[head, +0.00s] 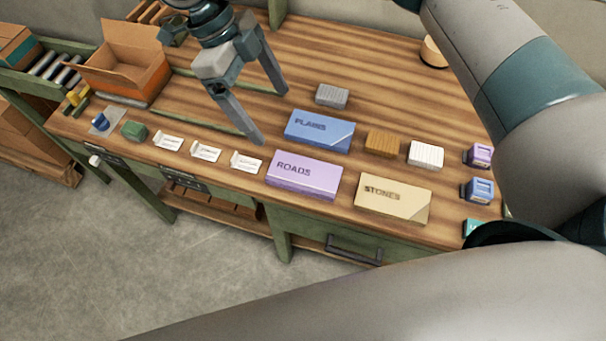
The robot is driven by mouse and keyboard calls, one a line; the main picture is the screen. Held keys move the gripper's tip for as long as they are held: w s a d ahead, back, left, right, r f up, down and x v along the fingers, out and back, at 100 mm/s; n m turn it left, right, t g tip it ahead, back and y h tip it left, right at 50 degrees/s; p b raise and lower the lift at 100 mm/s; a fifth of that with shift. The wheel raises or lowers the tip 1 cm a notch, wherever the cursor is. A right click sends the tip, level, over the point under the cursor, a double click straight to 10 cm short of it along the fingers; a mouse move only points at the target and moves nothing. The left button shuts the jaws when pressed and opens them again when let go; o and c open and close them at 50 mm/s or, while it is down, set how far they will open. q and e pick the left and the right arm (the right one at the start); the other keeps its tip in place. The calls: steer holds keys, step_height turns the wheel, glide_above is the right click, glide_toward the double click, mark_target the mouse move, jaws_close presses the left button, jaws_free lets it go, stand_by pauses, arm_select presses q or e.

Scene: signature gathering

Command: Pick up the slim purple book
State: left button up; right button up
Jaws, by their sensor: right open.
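The slim purple book (305,180), marked ROADS, lies flat near the front edge of the wooden table. Its whole top shows in the head view. A blue book (320,132) marked PLAINS lies behind it, and a tan book (393,199) marked STONES lies to its right. My right gripper (270,117) is open and empty, with its fingers apart and pointing down. It shows behind and to the left of the purple book, apart from it and left of the blue book. My left gripper is not in view.
White cards (206,152) lie in a row left of the purple book. Grey (332,95), brown (382,144) and white (426,153) blocks stand behind and right. An open cardboard box (130,62) stands at the far left. The table's back middle is clear.

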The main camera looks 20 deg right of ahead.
steer(key=f+b, duration=0.1)
steer(key=f, duration=0.1)
steer(key=f+b, duration=0.1)
steer(key=shift+w+f+b, duration=0.2)
steer(key=shift+f+b, duration=0.2)
steer(key=shift+f, duration=0.1)
steer(key=p, duration=0.5)
glide_above(293, 169)
step_height(293, 169, down, 10)
steer(key=shift+a, duration=0.15)
steer(key=shift+f, duration=0.55)
steer(key=shift+p, duration=0.3)
